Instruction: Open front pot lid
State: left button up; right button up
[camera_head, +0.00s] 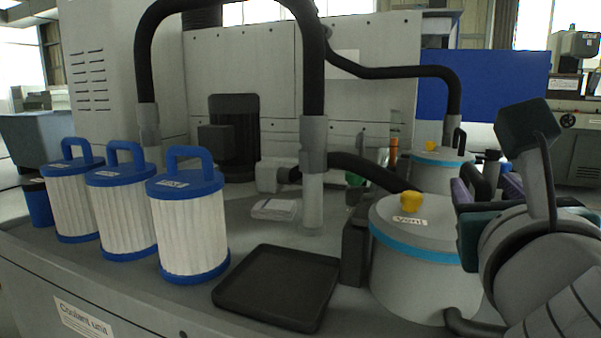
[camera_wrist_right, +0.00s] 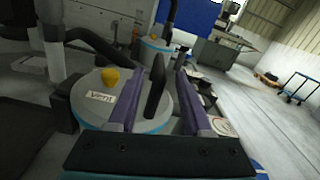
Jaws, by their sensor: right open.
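The front pot (camera_head: 415,280) is a grey drum with a blue band. Its pale lid (camera_head: 395,212) lies flat on it, with a yellow knob (camera_head: 411,200) and a label reading "Vent". In the right wrist view the lid (camera_wrist_right: 95,82) fills the middle, and a black upright handle (camera_wrist_right: 155,88) stands on its right part. My right gripper (camera_head: 483,187) is over the lid's right side. Its purple fingers (camera_wrist_right: 160,80) are open, one on each side of the black handle, with gaps visible. The gripper and wrist hide the lid's right edge in the head view. My left gripper is out of view.
A similar rear pot (camera_head: 440,172) stands behind. A black tray (camera_head: 278,287) lies left of the front pot. Several white filters with blue handles, including one nearest (camera_head: 190,235), stand at left. Black hoses (camera_head: 312,60) arch above the bench and run close to the pot.

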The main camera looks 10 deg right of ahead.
jog(key=shift+b+x, duration=0.3)
jog(key=shift+x, duration=1.95)
grip_shut()
